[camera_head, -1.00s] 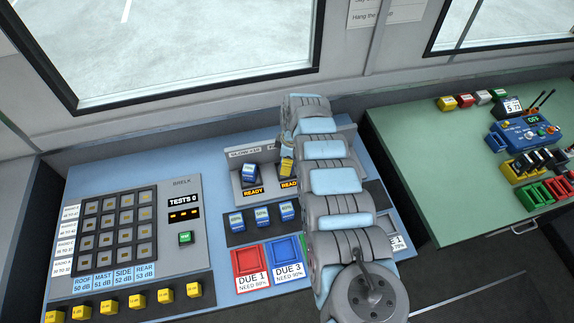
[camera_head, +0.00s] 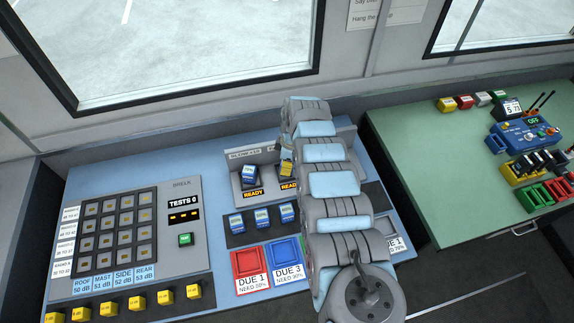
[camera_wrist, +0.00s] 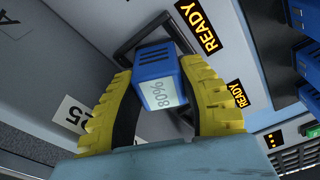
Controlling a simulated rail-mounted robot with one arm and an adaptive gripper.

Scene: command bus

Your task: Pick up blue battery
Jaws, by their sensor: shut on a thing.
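A blue battery (camera_wrist: 155,68) with a pale label reading 80% is between the yellow ribbed fingers of my gripper (camera_wrist: 158,85) in the wrist view. The fingers are shut on its two sides. It is at a dark-framed slot beside a READY sign; I cannot tell whether it is clear of the slot. In the head view my gripper (camera_head: 287,166) is at the grey charger panel, and my arm hides much of it. Another blue battery (camera_head: 250,174) sits in the charger bay to the left.
Three blue batteries (camera_head: 262,218) stand in a dark rack below the charger. A red tray (camera_head: 249,263) and a blue tray (camera_head: 285,252) lie in front. A keypad panel (camera_head: 126,227) is left. A green table (camera_head: 430,165) with a blue device (camera_head: 525,132) is right.

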